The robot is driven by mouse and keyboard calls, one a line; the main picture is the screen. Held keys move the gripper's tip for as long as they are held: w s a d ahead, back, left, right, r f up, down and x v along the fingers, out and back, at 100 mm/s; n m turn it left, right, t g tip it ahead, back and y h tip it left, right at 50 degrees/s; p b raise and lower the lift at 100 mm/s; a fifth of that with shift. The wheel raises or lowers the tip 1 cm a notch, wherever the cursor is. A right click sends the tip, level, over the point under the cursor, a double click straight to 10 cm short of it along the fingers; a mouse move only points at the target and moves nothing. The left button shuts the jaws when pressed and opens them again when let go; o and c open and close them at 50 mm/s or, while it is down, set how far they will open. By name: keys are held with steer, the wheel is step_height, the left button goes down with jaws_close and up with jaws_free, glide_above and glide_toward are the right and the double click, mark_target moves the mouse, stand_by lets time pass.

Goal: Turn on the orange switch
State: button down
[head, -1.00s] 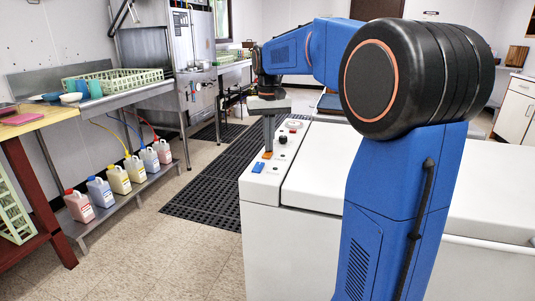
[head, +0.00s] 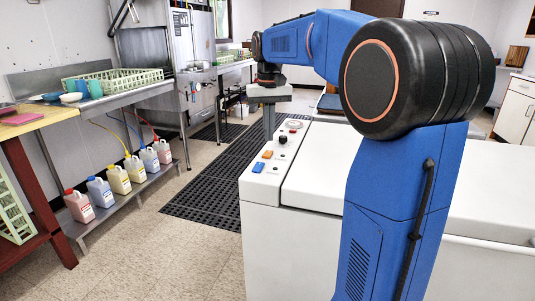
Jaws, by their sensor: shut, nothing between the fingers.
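The orange switch (head: 267,154) sits on the white control strip (head: 262,187) at the left end of the white machine. A blue switch (head: 258,168) lies just nearer than it, and a black knob (head: 283,140) just beyond it. My gripper (head: 269,137) points straight down with its fingers together and empty. Its tips are a little above the orange switch, apart from it in the picture. The switch's top now shows. It is too small to tell which way its rocker is tilted.
A round pale dial with a red part (head: 293,125) is farther back on the strip. The white machine's broad lid (head: 322,165) is bare. A black floor mat (head: 212,185) runs left of it. Several jugs (head: 118,180) stand on a low shelf at left.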

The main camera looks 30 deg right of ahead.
mark_target(268, 151)
steer(key=shift+r, duration=1.55)
